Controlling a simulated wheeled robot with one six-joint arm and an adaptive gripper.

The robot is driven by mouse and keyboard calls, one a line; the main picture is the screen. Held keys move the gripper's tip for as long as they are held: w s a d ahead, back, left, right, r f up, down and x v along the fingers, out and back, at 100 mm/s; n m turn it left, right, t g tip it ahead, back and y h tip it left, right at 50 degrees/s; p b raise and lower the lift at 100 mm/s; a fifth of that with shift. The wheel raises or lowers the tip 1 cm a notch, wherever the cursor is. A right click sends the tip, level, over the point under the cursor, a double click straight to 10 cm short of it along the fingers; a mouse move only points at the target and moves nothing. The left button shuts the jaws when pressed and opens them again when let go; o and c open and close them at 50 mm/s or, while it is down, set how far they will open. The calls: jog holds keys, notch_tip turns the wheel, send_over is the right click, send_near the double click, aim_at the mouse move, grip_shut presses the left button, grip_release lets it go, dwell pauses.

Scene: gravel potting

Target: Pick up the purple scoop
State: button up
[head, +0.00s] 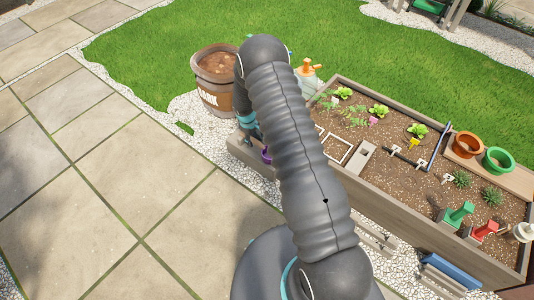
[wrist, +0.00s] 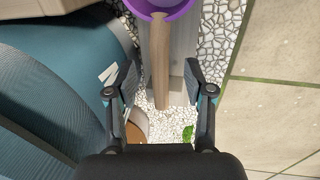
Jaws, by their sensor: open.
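The purple scoop (wrist: 165,8) shows at the top edge of the wrist view, with its bowl partly cut off. Its wooden handle (wrist: 160,60) points down the picture, between the two fingers of my gripper (wrist: 160,82). The fingers are apart, one on each side of the handle, with a gap on both sides; I cannot tell how far the handle is from them in depth. In the head view a bit of the purple scoop (head: 265,156) shows at the planter's left corner, mostly hidden behind my arm. My gripper is mostly hidden there too.
The wooden planter (head: 400,218) holds soil, seedlings and tools; pots (head: 466,146) stand at its far right. A brown barrel (head: 212,98) and a spray bottle (head: 308,75) stand behind my arm. White gravel (head: 220,145) and open paving (head: 90,200) lie to the left.

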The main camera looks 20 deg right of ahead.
aim_at(255, 140)
jog(key=shift+w+d+f, duration=0.1)
jog(key=shift+w+f, duration=0.05)
jog(key=shift+f, duration=0.6)
jog(key=shift+w+d+f, duration=0.1)
jog(key=shift+w+f, duration=0.1)
jog(key=shift+f, duration=0.5)
jog(key=shift+w+d+f, duration=0.1)
jog(key=shift+w+f, duration=0.05)
jog(key=shift+f, duration=0.6)
grip_shut()
